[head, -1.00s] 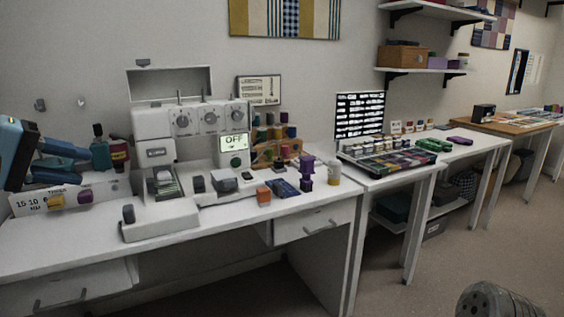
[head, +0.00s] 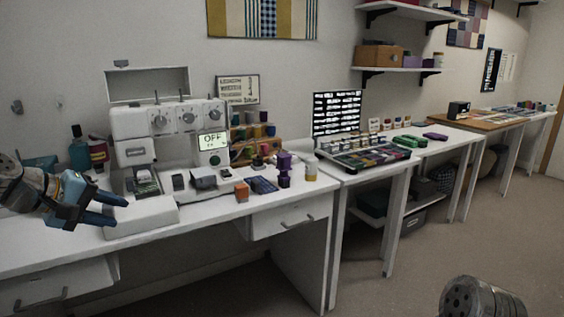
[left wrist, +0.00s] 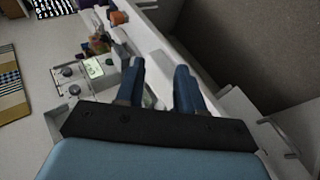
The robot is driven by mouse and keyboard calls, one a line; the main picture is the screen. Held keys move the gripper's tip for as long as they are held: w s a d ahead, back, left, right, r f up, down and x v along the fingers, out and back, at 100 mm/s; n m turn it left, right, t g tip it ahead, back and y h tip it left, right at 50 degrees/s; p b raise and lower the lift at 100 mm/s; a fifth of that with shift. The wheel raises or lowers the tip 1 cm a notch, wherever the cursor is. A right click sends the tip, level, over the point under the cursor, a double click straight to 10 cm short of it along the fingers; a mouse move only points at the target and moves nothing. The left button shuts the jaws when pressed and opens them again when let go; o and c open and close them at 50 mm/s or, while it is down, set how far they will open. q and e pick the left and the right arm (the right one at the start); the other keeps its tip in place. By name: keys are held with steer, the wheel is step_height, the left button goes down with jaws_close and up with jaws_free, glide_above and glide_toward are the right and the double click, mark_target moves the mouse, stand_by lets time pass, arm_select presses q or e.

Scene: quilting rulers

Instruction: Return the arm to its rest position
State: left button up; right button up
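My left gripper (head: 112,208) is at the left of the head view, in front of the white sewing machine (head: 135,122) and near the table's front edge. Its two blue fingers point to the right and stand apart. In the left wrist view the gripper (left wrist: 158,82) shows a gap between the fingers with nothing held. A rounded grey part of my own body shows at the bottom right of the head view. My right gripper is not seen.
The white table (head: 225,205) holds an orange block (head: 241,191), purple pieces (head: 284,170) and a spool rack (head: 262,145). A drawer (head: 290,217) sits under its front edge. A second table with a colourful tray (head: 370,157) stands to the right. The floor in front is clear.

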arm_select(q)
steer(key=w+d+f+m+g+y, duration=0.1)
steer(key=d+f+g, duration=0.15)
steer(key=f, duration=0.95)
steer(key=w+d+f+g, duration=0.1)
steer(key=d+f, duration=0.3)
steer(key=f, duration=0.7)
steer(key=w+d+f+m+g+y, duration=0.1)
steer(key=d+f, duration=0.3)
steer(key=f, duration=0.8)
steer(key=s+d+f+m+g, duration=0.2)
steer(key=s+d+f, duration=0.5)
steer(key=s+f, duration=0.3)
steer(key=s+d+f+m+g, duration=0.1)
steer(key=s+d+f+m, duration=0.2)
steer(key=s+d+f, duration=0.4)
steer(key=s+f, duration=0.4)
steer(key=s, duration=0.2)
steer(key=shift+s+d+f+m+g+h, duration=0.2)
steer(key=shift+s+d+m+g+h, duration=0.1)
steer(key=shift+s+d+g, duration=0.1)
steer(key=shift+a, duration=0.1)
